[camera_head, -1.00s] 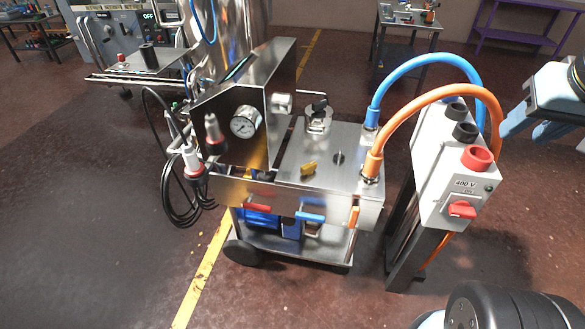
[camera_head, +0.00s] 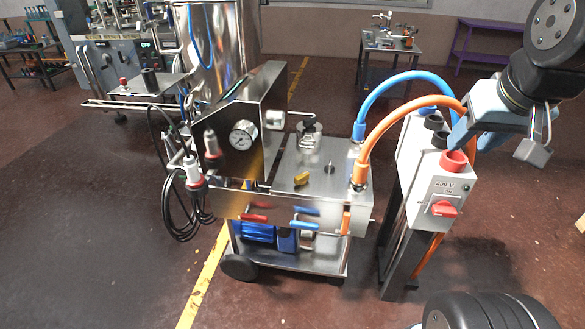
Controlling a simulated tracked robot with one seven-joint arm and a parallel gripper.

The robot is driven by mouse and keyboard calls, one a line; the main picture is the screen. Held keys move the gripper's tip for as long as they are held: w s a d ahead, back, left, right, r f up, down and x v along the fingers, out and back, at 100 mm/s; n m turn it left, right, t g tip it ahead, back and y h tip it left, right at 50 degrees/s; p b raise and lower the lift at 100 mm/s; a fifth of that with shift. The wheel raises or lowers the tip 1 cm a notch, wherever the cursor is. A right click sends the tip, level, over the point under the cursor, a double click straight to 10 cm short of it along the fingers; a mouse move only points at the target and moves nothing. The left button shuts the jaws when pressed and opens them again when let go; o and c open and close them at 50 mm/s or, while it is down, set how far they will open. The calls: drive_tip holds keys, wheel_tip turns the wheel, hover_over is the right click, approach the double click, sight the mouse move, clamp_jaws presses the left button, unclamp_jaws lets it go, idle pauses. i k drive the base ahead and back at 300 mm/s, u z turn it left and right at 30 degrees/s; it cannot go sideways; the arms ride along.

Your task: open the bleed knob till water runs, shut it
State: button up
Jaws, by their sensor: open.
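A steel cart carries a tank (camera_head: 322,180) with a flat lid. I cannot tell for certain which is the bleed knob; the yellow one is a likely candidate. A blue hose (camera_head: 385,88) and an orange hose (camera_head: 400,117) rise from the lid's right end. My gripper (camera_head: 466,137) is open, at right above the grey switch box, apart from the knobs. Its fingertips are partly unclear against the hoses and box.
The switch box (camera_head: 431,208) on a dark post, with a red rotary switch (camera_head: 443,209), stands between my arm and the cart. The hoses arch there too. A pressure gauge (camera_head: 243,135) and red and blue handles are on the cart. Floor at front left is clear.

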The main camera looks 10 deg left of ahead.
sight(301, 179)
drive_tip(key=z, duration=0.05)
drive_tip(key=i, duration=1)
drive_tip(key=u, duration=0.05)
